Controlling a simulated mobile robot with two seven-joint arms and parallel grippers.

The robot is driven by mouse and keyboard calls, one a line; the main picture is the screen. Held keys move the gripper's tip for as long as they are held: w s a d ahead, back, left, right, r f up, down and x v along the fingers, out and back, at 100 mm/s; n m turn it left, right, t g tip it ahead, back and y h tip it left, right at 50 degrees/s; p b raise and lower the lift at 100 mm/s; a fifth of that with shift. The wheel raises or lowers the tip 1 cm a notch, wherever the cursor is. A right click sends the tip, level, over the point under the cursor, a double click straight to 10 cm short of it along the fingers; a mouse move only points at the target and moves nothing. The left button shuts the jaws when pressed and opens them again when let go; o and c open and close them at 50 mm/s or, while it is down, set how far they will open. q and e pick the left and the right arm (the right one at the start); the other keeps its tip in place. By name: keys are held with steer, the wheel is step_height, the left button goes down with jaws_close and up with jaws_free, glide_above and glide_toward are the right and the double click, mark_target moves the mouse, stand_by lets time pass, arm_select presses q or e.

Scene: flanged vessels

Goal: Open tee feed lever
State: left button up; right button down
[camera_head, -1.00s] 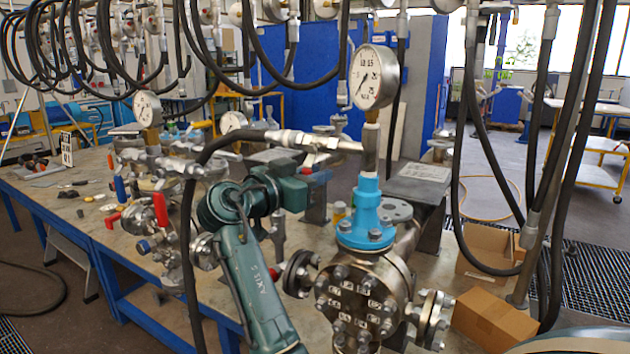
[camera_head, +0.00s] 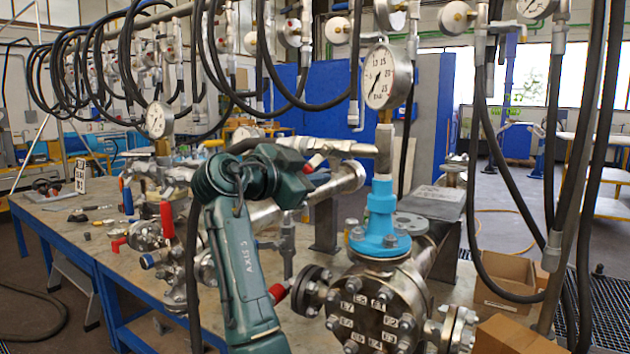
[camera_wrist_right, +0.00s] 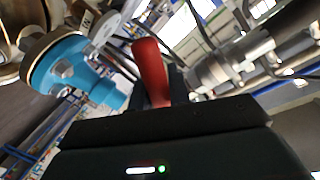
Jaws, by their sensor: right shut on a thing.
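The red lever handle (camera_head: 316,162) shows just under the silver tee feed line (camera_head: 340,147), left of the pressure gauge (camera_head: 388,77). My right gripper (camera_head: 306,168), on the green arm, is at this handle. In the right wrist view the red handle (camera_wrist_right: 150,70) stands up between the dark fingers, which are shut on it. The fingertips are partly hidden behind the handle and the gripper body. The blue flanged neck (camera_head: 381,215) stands on the steel vessel (camera_head: 378,305), right of and below the gripper. My left gripper is not in view.
Another red handle (camera_head: 277,293) sits beside my right forearm, left of the vessel. Black hoses hang overhead and at the right. A cluster of valves with red and blue handles (camera_head: 167,222) stands on the bench at left. Cardboard boxes (camera_head: 505,300) lie at right.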

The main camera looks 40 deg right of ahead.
stand_by(0.4)
steer(key=c, duration=1.3)
jaws_free()
steer(key=b+v, duration=0.1)
steer(key=v, duration=1.2)
steer(key=shift+a+r, duration=0.1)
steer(key=shift+r, duration=0.05)
